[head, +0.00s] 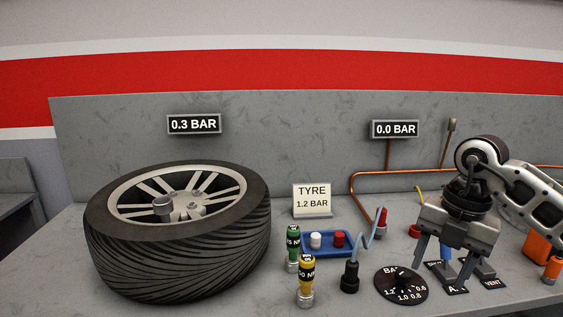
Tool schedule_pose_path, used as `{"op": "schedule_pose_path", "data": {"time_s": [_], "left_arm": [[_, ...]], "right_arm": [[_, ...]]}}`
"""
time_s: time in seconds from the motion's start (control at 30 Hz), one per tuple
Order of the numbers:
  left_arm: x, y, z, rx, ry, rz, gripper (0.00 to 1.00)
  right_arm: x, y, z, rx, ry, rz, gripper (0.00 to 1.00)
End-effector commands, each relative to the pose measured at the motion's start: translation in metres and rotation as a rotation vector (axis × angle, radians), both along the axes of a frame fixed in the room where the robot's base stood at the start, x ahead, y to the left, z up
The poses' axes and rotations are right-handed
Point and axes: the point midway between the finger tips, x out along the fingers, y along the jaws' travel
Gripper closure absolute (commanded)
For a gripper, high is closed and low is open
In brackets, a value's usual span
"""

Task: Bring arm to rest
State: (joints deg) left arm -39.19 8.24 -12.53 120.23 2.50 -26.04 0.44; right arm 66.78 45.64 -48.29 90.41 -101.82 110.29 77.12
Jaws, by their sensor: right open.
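My right arm comes in from the right edge. Its gripper (444,272) points down over the front right of the bench, with its two fingers apart. A blue part (447,252) shows between or behind the fingers; I cannot tell whether they touch it. Below the gripper are dark labelled plates, one reading VENT (494,283); the other labels are partly hidden. My left gripper is not in view.
A tyre (180,265) lies on the bench at left. A "TYRE 1.2 BAR" card (312,201), blue tray (312,251), green-and-black (293,255) and yellow-and-black (306,270) cylinders, black fitting (350,277) and round dial (388,290) stand mid-bench. Displays read 0.3 BAR (194,124) and 0.0 BAR (395,129).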

Motion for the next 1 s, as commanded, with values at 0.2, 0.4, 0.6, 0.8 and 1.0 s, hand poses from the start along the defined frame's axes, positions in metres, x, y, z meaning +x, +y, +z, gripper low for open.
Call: {"op": "schedule_pose_path", "data": {"time_s": [0.2, 0.4, 0.6, 0.8, 1.0], "left_arm": [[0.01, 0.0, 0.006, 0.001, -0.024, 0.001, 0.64], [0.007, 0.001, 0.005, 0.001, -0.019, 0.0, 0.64], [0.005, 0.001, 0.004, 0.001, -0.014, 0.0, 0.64], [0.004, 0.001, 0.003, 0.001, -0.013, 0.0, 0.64], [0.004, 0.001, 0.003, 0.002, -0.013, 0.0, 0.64]], "right_arm": [[-0.01, 0.055, -0.03, 0.207, 0.009, 0.148, 0.44], [-0.032, 0.125, -0.052, 0.515, 0.006, 0.285, 0.44], [-0.078, 0.231, -0.043, 1.175, -0.056, 0.305, 0.44], [-0.074, 0.248, -0.013, 1.785, -0.239, -0.23, 0.44], [-0.059, 0.18, -0.093, 1.795, -0.341, -1.15, 0.44]]}}
